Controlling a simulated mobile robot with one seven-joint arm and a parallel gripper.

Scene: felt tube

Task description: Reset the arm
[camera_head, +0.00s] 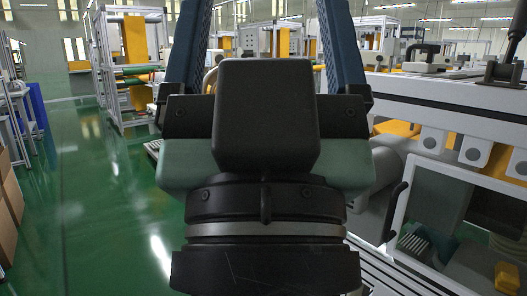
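My gripper (262,25) fills the middle of the head view, seen close from behind and pointing up in the picture. Its two blue fingers stand wide apart, one on each side, with background showing between them. I see nothing held in the visible part of the gap. The fingertips run past the top edge of the frame. The dark wrist and gripper body (265,120) hide what lies behind them.
A large white machine (455,105) with glass doors stands close on the right. A metal rack (128,60) with rolls and yellow sheets stands back left. Brown boxes (10,205) line the left edge. The green floor (95,200) at left is clear.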

